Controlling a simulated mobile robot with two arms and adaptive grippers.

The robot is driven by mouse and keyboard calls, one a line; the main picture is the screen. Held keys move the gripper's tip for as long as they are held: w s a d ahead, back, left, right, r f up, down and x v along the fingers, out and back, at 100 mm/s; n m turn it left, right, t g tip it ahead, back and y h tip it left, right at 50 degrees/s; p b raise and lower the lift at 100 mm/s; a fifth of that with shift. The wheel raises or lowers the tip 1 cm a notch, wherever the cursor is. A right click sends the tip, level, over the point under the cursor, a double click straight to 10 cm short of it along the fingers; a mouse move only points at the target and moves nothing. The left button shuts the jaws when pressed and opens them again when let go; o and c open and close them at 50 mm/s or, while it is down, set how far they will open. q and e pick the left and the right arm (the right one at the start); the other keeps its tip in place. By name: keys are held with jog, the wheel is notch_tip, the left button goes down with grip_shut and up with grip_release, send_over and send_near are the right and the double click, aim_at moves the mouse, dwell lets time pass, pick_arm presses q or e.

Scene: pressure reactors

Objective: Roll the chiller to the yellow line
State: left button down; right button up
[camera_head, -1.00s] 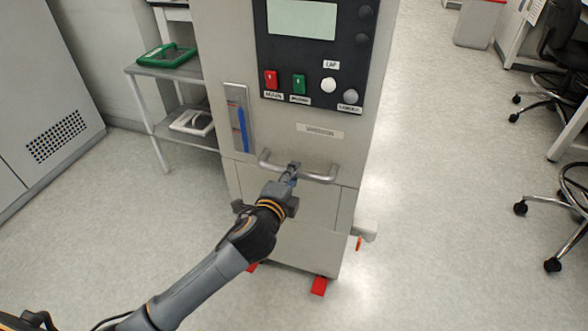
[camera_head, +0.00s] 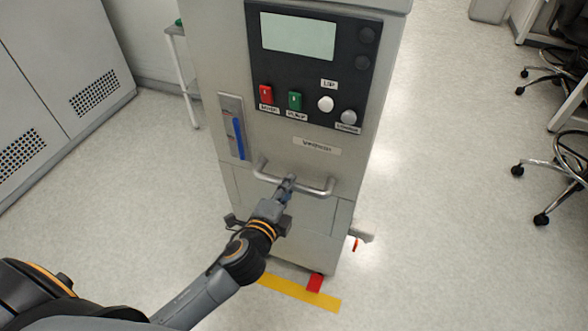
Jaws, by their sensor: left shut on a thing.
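The chiller (camera_head: 285,225) is a tall grey cabinet in the middle of the head view, upright, with a dark control panel (camera_head: 313,65) and a metal bar handle (camera_head: 318,189) on its front. My left gripper (camera_head: 287,184) is shut on the handle near its middle. The yellow line (camera_head: 299,293) is a strip on the floor at the chiller's front foot. A red caster part (camera_head: 315,282) at the chiller's lower right overlaps the strip's far edge in the picture. Part of the line's left end is hidden by my arm. My right gripper is out of view.
Grey cabinets with vent grilles (camera_head: 22,152) stand at the left. A side table (camera_head: 184,75) stands behind the chiller. Black chairs on casters (camera_head: 541,219) and a desk are at the right. The floor (camera_head: 430,200) right of the chiller is clear.

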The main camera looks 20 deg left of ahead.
pick_arm(q)
jog(key=shift+s+f, duration=0.15)
jog(key=shift+s, duration=1.25)
jog(key=shift+s+f, duration=0.15)
jog(key=shift+s, duration=1.25)
jog(key=c, duration=1.2)
grip_release()
jog(key=shift+a, duration=0.1)
jog(key=shift+r, duration=0.1)
jog(key=s+r, duration=0.2)
jog(key=s, duration=1)
jog(key=shift+a+r, duration=0.2)
jog(key=shift+w, duration=0.1)
